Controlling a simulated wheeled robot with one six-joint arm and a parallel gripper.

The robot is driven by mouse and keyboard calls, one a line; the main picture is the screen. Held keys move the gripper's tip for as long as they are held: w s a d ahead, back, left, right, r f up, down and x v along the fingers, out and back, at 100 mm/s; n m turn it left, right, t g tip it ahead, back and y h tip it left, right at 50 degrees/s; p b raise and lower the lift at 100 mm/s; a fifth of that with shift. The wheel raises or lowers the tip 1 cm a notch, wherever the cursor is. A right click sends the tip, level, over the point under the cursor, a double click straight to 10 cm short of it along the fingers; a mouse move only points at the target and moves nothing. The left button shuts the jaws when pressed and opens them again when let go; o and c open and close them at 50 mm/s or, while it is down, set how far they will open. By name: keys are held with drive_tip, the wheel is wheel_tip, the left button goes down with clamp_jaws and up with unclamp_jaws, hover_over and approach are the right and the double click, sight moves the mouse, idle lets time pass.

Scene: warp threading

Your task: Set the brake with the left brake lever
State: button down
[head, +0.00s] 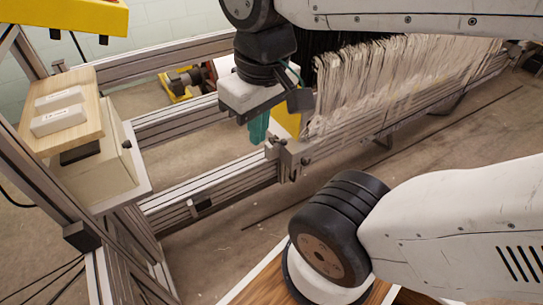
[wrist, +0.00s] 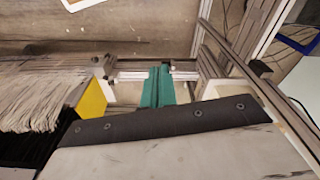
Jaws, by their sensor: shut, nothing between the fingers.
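My gripper (head: 257,138) points down beside the left end of the loom's warp frame, with its teal fingers together and nothing between them. In the wrist view the closed teal fingers (wrist: 158,72) reach toward a metal rail and brackets. A metal bracket (head: 288,158) with dark fittings stands just right of and below the fingertips in the head view; I cannot tell whether they touch. I cannot pick out the left brake lever with certainty. A small dark fitting (head: 201,205) sits on the lower rail.
White warp threads (head: 385,85) hang right of my gripper, with a yellow end plate (head: 290,122) close beside it. Metal rails (head: 180,125) cross at left. A wooden shelf (head: 85,95) holds two white blocks. Open floor (head: 400,165) lies in front.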

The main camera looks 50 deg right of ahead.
idle(0.3)
drive_tip(key=w+d+f+m+g+y, duration=0.1)
drive_tip(key=w+f+m+y, duration=0.3)
drive_tip(key=w, duration=0.4)
drive_tip(key=w+d+f+m+g+y, duration=0.1)
drive_tip(key=w+f+m+y, duration=0.1)
drive_tip(key=w+m+y, duration=0.35)
drive_tip(key=w+d+f+m+t+y, duration=0.2)
drive_tip(key=w+d+f+m+t, duration=0.4)
drive_tip(key=d+f, duration=0.35)
drive_tip(key=w+d+f+m+t+y, duration=0.2)
drive_tip(key=w+d+f+m+t, duration=0.45)
drive_tip(key=d, duration=0.45)
drive_tip(key=s+d+f+m+t+h, duration=0.2)
drive_tip(key=s+d+f+m+h, duration=0.2)
drive_tip(key=f, duration=0.5)
drive_tip(key=s+d+f+m+t+h, duration=0.2)
drive_tip(key=d+f+m+h, duration=0.3)
drive_tip(key=f, duration=0.5)
drive_tip(key=s+d+f+m+t+h, duration=0.2)
drive_tip(key=s+d+f+m+h, duration=0.2)
drive_tip(key=f, duration=0.5)
drive_tip(key=s+d+h, duration=0.1)
drive_tip(key=d+h, duration=0.1)
drive_tip(key=d, duration=0.1)
drive_tip(key=shift+s+d+f+m, duration=0.2)
drive_tip(key=shift+s+d+m, duration=0.1)
drive_tip(key=shift+d, duration=0.05)
drive_tip(key=shift+t+h, duration=0.25)
